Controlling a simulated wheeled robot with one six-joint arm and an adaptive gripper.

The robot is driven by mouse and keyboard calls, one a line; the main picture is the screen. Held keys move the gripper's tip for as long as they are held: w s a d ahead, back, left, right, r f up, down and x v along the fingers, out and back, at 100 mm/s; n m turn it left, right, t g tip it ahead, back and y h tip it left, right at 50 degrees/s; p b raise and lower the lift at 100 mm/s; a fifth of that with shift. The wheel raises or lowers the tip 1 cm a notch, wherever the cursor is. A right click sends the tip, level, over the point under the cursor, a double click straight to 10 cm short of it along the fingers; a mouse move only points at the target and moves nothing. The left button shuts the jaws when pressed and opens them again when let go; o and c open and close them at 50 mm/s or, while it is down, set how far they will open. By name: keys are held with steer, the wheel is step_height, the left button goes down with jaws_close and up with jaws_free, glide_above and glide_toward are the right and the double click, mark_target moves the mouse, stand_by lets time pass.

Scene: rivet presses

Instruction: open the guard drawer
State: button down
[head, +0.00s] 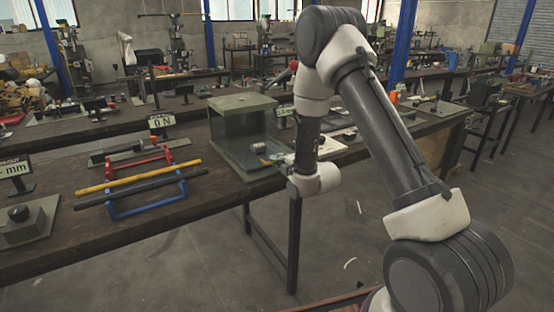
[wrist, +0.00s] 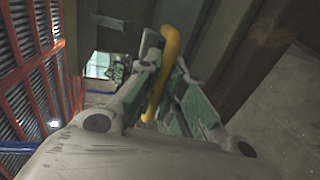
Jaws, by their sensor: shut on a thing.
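The guard drawer (head: 240,112) is a grey-green box with clear panels on the workbench, left of my arm in the head view. My gripper (head: 278,159) is at its near right side, low down, partly hidden by my wrist. In the wrist view a yellow bar handle (wrist: 171,48) runs between the two fingers of my gripper (wrist: 166,88), which are closed on it. A dim view of small parts shows through the clear panel.
The workbench (head: 190,212) also bears a red and blue rack (head: 148,180) with yellow and black bars, left of the drawer. A sign (head: 161,121) stands behind the rack. Open floor (head: 200,270) lies in front of the bench.

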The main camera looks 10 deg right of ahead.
steer(key=shift+f+v, duration=0.25)
steer(key=shift+v, duration=0.85)
steer(key=c, duration=1.5)
jaws_free()
steer(key=shift+s, duration=0.1)
steer(key=v, duration=0.7)
steer(key=shift+s+d, duration=0.1)
